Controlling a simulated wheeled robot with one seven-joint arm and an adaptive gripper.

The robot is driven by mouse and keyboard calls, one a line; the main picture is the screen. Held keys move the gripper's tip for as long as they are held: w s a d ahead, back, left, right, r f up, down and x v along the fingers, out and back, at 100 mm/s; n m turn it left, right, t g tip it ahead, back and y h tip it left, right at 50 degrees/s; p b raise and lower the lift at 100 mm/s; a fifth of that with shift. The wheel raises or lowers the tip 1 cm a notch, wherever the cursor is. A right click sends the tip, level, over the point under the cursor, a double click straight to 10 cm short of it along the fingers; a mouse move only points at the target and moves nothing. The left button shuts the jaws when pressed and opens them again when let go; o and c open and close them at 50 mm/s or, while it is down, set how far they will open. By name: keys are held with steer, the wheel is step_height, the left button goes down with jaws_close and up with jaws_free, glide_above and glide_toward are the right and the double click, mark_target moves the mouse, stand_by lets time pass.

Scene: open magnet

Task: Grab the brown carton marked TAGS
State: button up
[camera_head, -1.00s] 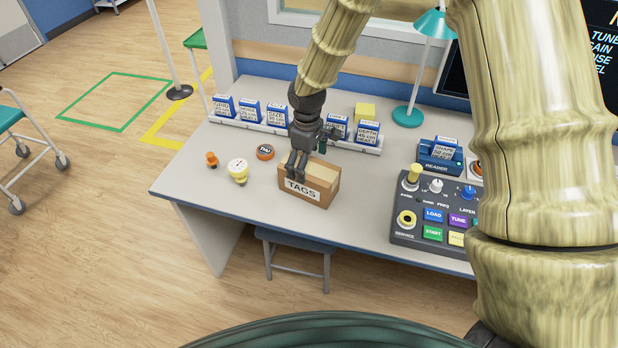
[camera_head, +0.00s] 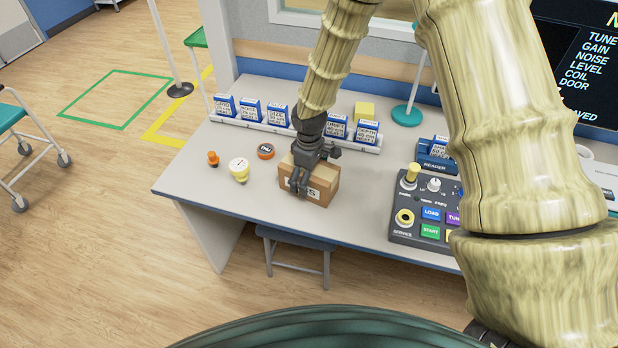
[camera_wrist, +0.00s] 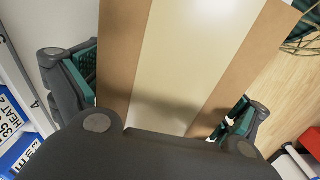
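The brown carton (camera_head: 323,190) stands near the front edge of the desk. Its white front label is partly covered by my gripper, so only the end of the word shows. My gripper (camera_head: 302,182) is pointed down at the carton, with a finger in front of the label. In the wrist view, the carton's top (camera_wrist: 190,50), brown with a cream strip, lies between the green-padded fingers of my gripper (camera_wrist: 163,92). The fingers are spread to either side of it. A narrow gap seems to show at the left finger; contact at the right finger is unclear.
A white gauge (camera_head: 239,169), an orange knob (camera_head: 213,158) and an orange-black disc (camera_head: 265,151) lie left of the carton. A rack (camera_head: 235,121) of blue-white boxes stands behind. A control panel (camera_head: 412,238) is at right. The front left desk is clear.

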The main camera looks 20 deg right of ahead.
steer(key=c, duration=0.9)
steer(key=shift+r, duration=0.15)
